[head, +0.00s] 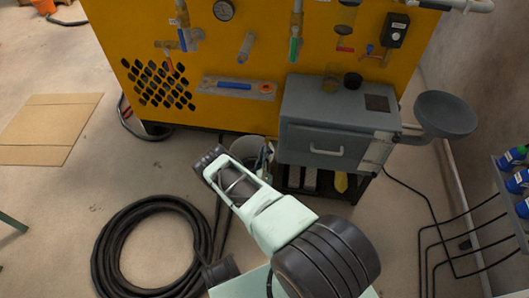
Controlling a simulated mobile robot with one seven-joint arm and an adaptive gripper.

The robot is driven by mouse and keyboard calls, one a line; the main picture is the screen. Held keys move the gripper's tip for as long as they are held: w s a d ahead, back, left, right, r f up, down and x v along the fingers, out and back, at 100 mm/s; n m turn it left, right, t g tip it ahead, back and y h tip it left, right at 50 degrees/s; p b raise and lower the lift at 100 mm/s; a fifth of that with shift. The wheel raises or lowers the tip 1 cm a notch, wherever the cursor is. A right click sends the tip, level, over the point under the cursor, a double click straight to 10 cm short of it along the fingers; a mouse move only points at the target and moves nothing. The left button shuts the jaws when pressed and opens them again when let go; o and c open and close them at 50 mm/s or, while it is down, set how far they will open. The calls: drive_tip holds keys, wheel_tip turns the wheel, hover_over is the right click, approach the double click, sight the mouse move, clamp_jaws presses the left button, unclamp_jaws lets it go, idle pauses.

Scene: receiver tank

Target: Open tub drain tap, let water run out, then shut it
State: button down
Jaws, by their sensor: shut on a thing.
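The grey tub (248,146) stands on the floor at the foot of the yellow panel, partly behind my arm. My gripper (265,158) shows small and dark at the tub's right side, beside the grey cabinet. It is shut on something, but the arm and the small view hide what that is. I cannot make out the tub's drain tap or its handle position. No running water can be seen.
The yellow panel (258,45) carries several coloured valve handles. The grey cabinet (318,112) has a round basin (444,114) on its right. A coiled black hose (115,245) lies at left. Cardboard (48,130) lies on otherwise open floor.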

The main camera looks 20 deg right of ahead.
drive_tip(key=shift+n, duration=4.6)
drive_tip(key=shift+d, duration=0.1)
drive_tip(key=c, duration=2.1)
unclamp_jaws()
